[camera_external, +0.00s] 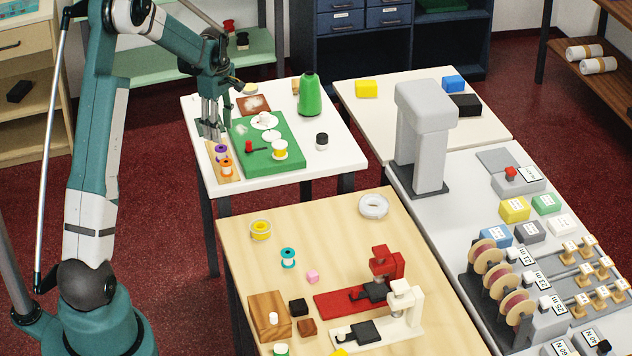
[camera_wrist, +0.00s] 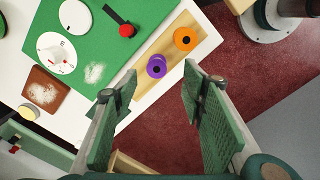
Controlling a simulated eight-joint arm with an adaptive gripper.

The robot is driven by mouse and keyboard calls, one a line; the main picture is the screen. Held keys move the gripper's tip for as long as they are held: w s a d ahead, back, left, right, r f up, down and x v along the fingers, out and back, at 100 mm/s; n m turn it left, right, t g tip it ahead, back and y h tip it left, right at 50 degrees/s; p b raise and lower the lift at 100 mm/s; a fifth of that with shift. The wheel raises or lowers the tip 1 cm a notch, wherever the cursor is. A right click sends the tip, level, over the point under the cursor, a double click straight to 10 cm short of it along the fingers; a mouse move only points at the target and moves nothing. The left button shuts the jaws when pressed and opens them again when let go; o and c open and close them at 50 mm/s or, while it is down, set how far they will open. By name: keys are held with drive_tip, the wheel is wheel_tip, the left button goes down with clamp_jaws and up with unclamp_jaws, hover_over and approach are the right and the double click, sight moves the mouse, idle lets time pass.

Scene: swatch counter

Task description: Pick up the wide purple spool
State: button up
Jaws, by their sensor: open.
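The purple spool (camera_external: 221,152) stands upright on a narrow wooden strip (camera_external: 212,172) at the left edge of the white table. It shows from above in the wrist view (camera_wrist: 156,66), with a dark hole in its top. An orange spool (camera_external: 226,167) stands beside it on the strip, and it shows in the wrist view too (camera_wrist: 185,39). My gripper (camera_external: 209,132) is open and empty, pointing down, behind the purple spool in the external view. In the wrist view its two fingers (camera_wrist: 160,80) are spread, with the purple spool ahead of the gap between the tips.

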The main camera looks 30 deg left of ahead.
sight(221, 147)
drive_tip(key=shift+w+a+f, duration=0.15)
drive_tip(key=shift+w+f, duration=0.05)
drive_tip(key=shift+f, duration=0.2)
drive_tip(key=shift+w+a+f, duration=0.15)
drive_tip(key=shift+f, duration=0.2)
drive_tip(key=shift+f, duration=0.1)
drive_tip(key=shift+f, duration=1.15)
drive_tip(key=shift+f, duration=0.15)
drive_tip(key=shift+f, duration=2.5)
drive_tip(key=c, duration=0.8)
